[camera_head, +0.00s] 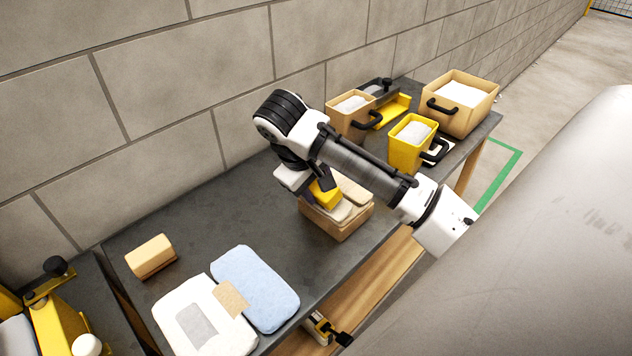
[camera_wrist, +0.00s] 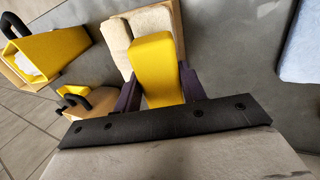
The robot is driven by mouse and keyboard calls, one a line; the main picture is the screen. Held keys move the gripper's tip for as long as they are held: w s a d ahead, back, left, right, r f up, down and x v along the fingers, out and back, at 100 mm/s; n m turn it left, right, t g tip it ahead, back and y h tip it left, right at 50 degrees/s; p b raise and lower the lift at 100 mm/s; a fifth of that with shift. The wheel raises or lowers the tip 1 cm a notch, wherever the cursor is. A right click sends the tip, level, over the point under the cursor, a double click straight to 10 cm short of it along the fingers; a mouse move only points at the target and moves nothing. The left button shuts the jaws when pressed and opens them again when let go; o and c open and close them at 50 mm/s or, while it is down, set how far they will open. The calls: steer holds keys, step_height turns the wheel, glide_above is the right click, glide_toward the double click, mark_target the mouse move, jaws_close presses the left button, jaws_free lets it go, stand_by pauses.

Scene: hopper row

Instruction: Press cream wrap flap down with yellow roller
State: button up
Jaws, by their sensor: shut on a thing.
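My gripper (camera_head: 316,190) is shut on a yellow block-shaped piece (camera_head: 325,195), likely the yellow roller. In the wrist view the yellow piece (camera_wrist: 155,65) sits between my two dark fingers. It is at a tan box (camera_head: 340,230) holding cream padded pieces (camera_head: 352,190); these cream pieces (camera_wrist: 152,20) also show beside it in the wrist view. I cannot tell whether the yellow piece touches them. A white wrapped pack (camera_head: 190,312) with a grey patch and a tan flap (camera_head: 231,298) lies at the front left. I cannot tell which part is the cream wrap flap.
A blue pad (camera_head: 255,288) lies next to the white pack. A tan block (camera_head: 150,256) is at the left. A yellow bin (camera_head: 408,153) and tan bins (camera_head: 487,105) with black handles stand at the far right. The dark tabletop (camera_head: 215,215) is clear in the middle left.

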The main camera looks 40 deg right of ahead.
steer(key=shift+d+f, duration=0.1)
steer(key=shift+f, duration=0.2)
steer(key=shift+r, duration=0.1)
stand_by(0.4)
steer(key=p+v, duration=0.6)
steer(key=v, duration=0.1)
steer(key=shift+p, duration=0.4)
